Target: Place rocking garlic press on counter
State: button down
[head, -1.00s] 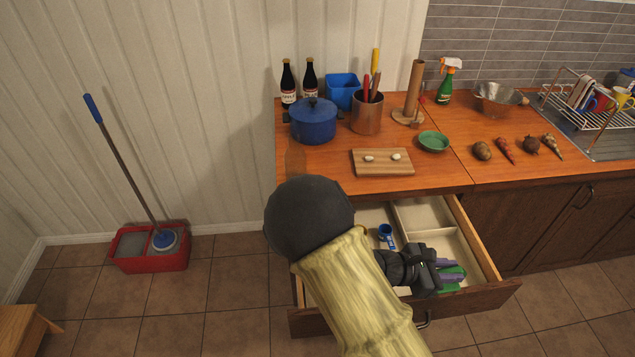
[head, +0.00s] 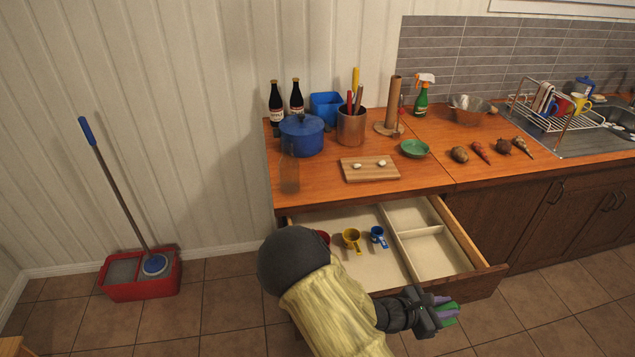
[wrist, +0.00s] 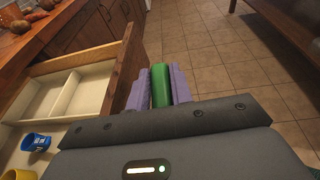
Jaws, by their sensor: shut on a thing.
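My gripper (head: 440,304), with purple fingers, is shut on a green object, which I take to be the garlic press (head: 448,319). In the wrist view the green piece (wrist: 161,87) sits between the two purple fingers (wrist: 160,82). Only part of it shows, so its full shape is hidden. The gripper is in front of the open drawer, beyond its front panel and over the tiled floor. The wooden counter (head: 330,202) is above and behind the drawer.
The open drawer (head: 483,283) holds a blue cup (head: 378,236), a yellow cup (head: 351,240) and a partly hidden red one (head: 323,237). On the counter are a cutting board (head: 369,175), blue pot (head: 301,136), green bowl (head: 414,149) and several vegetables.

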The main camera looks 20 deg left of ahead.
jog(key=d+f+b, duration=0.2)
jog(key=d+f, duration=0.3)
jog(key=f, duration=0.4)
jog(key=shift+s, duration=0.2)
